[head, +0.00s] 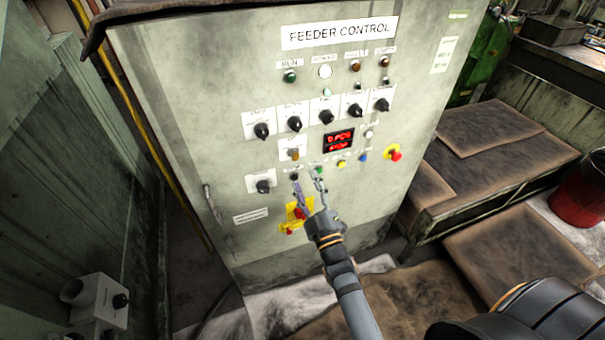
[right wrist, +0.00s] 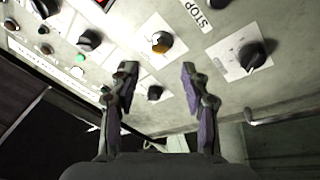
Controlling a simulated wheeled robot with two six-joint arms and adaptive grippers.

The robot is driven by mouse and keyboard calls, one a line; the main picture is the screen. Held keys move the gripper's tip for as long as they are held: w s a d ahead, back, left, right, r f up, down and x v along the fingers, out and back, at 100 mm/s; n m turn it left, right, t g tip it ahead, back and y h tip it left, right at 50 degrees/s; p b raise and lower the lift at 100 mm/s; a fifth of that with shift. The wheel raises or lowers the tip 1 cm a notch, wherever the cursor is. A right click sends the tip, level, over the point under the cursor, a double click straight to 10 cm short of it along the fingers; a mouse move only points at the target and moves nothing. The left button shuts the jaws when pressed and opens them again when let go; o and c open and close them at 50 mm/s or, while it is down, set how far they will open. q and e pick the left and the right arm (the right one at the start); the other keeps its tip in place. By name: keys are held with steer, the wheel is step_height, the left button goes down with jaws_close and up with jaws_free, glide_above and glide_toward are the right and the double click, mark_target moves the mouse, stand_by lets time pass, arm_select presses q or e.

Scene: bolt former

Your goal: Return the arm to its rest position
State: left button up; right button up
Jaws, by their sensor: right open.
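My right gripper (head: 308,183) is in front of the lower middle of the feeder control panel (head: 222,90). Its two fingers are spread apart with nothing between them. In the right wrist view the open fingers (right wrist: 157,75) point at the panel, near a yellow-orange knob (right wrist: 158,42) and a black knob (right wrist: 252,55). I cannot tell from these views whether a fingertip touches the panel. In the head view the gripper partly covers a red and yellow switch (head: 297,213). My left gripper is not in view.
A red emergency button (head: 395,155) sits right of a red lit display (head: 338,140). Several black knobs line the panel. A low bench (head: 490,150) and a red bucket (head: 582,190) stand at right. A grey box (head: 98,300) is at lower left.

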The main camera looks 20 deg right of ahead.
stand_by(0.4)
steer(key=s+d+f+m+g, duration=0.1)
steer(key=s+f+g, duration=0.2)
steer(key=f, duration=0.9)
steer(key=s+f+m+g, duration=0.2)
steer(key=s+f+g, duration=0.15)
steer(key=f, duration=0.75)
steer(key=s+d+f+m+g, duration=0.1)
steer(key=s+f+g, duration=0.2)
steer(key=f, duration=0.9)
steer(key=s+d+f+m+g, duration=0.1)
steer(key=s+d+f+g, duration=0.2)
steer(key=s+f, duration=0.3)
steer(key=s+d+f+m+g+h, duration=0.1)
steer(key=s+f, duration=0.6)
steer(key=s, duration=0.8)
steer(key=s+d+f+m+g, duration=0.3)
steer(key=s+d+f+g, duration=0.2)
steer(key=s, duration=0.5)
steer(key=shift+s+f+g+h, duration=0.2)
steer(key=shift+f+g+h, duration=0.1)
steer(key=shift+f+g, duration=0.55)
